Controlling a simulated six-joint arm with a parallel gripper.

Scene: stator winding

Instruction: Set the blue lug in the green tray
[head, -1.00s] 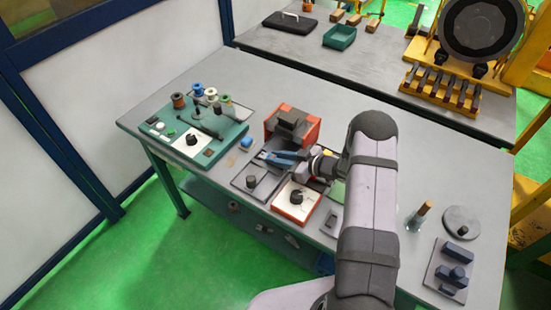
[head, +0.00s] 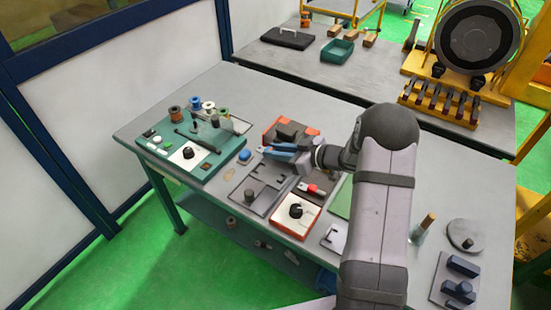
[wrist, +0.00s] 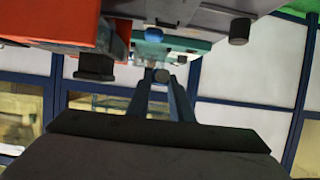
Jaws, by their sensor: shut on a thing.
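My gripper (head: 277,151) has blue fingers, and it is over the far part of the grey fixture plate, beside the orange box. The wrist view shows the fingers converging on a small dark round piece (wrist: 161,75). I take it for the blue lug, though its colour and full shape are unclear. A green tray (head: 337,51) with raised walls stands on the rear table and looks empty. A flat green piece (head: 344,197) on the near table is partly hidden by my arm.
A round blue piece (head: 244,155) lies left of my gripper. The orange box (head: 290,131) stands close behind it. A red lug (head: 312,188) lies near the knob box (head: 297,211). A green board with spools (head: 193,145) is at left. A bottle (head: 422,228) stands at right.

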